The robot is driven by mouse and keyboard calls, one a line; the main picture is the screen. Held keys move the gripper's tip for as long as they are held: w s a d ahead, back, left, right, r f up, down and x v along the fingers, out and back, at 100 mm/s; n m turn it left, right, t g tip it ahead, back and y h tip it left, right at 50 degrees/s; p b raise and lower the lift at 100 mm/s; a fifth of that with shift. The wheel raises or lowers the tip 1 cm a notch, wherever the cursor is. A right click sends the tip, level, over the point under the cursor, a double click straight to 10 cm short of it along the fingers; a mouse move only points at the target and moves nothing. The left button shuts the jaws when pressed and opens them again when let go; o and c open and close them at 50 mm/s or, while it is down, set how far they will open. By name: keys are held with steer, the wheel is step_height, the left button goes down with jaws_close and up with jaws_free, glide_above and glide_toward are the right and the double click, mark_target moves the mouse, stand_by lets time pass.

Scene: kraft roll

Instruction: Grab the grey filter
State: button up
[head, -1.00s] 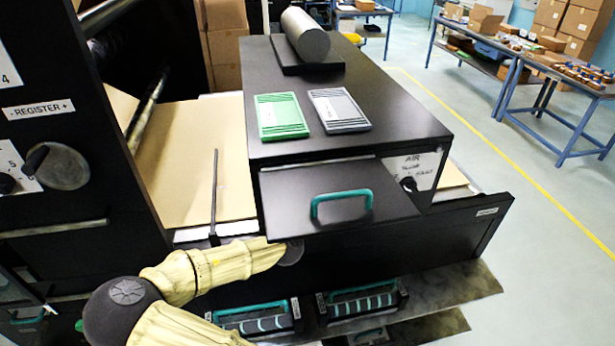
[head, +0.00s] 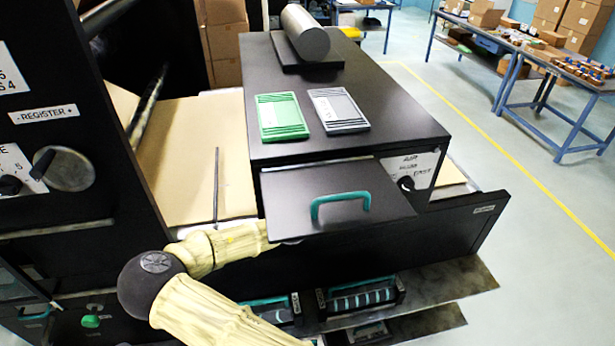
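My arm, in a yellowish cover, reaches in from the bottom and passes in front of the machine, below and left of the filters. Its far end goes out of sight behind the black drawer front, so my gripper is not visible.
A black front panel with a teal handle (head: 340,203) juts out below the filters. A grey cylinder (head: 306,34) lies on a block at the cabinet's back. A thin dark rod (head: 216,187) stands at left. Blue tables (head: 560,105) stand at right beyond open floor.

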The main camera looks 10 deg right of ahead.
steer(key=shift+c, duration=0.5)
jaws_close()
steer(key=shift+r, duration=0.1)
